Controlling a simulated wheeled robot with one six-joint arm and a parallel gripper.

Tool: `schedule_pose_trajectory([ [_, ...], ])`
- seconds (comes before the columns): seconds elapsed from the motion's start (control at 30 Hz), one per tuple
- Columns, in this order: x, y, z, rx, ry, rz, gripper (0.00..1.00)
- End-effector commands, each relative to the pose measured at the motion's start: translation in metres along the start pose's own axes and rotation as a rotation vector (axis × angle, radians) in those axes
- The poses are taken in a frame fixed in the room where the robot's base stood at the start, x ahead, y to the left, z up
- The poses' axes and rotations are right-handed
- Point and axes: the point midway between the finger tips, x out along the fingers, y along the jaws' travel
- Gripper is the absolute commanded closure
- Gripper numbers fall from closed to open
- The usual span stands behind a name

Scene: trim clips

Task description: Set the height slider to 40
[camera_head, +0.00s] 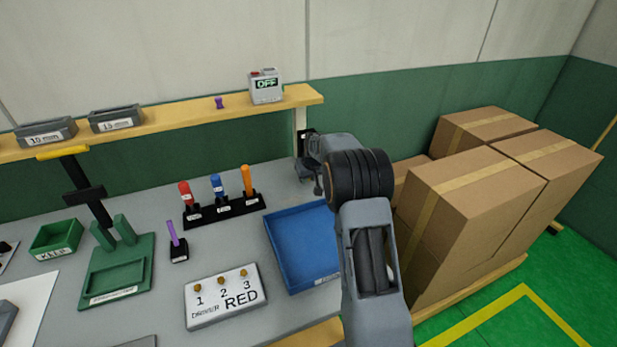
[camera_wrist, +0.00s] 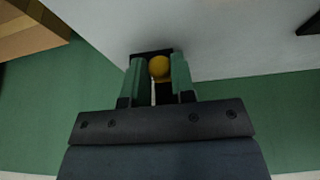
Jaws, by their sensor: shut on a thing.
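A round yellow knob (camera_wrist: 159,68) sits between the two green fingers of my gripper (camera_wrist: 160,78) in the wrist view, and the gripper is shut on it. A dark plate (camera_wrist: 150,53) shows just behind the knob, against a pale surface. In the head view my gripper (camera_head: 308,178) is at the right end of the bench, by a dark fitting (camera_head: 307,140) near the shelf's right post. My wrist hides much of that area and the knob does not show there. No scale or number for the height slider is readable in either view.
A blue tray (camera_head: 305,242) lies left of my arm. Behind it stands a black rack (camera_head: 225,208) with red, blue and orange handled tools. A white panel (camera_head: 225,297) reads DRIVER RED. Cardboard boxes (camera_head: 475,200) stand close on the right. A shelf (camera_head: 185,118) runs above the bench.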

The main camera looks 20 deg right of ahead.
Motion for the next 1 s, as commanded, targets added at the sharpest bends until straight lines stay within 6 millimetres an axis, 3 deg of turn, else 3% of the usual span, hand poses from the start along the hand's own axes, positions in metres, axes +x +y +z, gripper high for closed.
schedule_pose_trajectory([
  [0.17, -0.001, 0.0, 0.0, 0.0, 0.0, 0.0, 1.0],
  [0.27, -0.011, 0.0, -0.005, 0.0, 0.002, 0.001, 1.0],
  [0.5, -0.077, 0.001, -0.033, 0.0, 0.005, 0.002, 1.0],
  [0.7, -0.114, 0.001, -0.048, 0.0, 0.004, 0.001, 1.0],
  [1.0, -0.124, 0.001, -0.052, 0.0, 0.004, 0.001, 1.0],
])
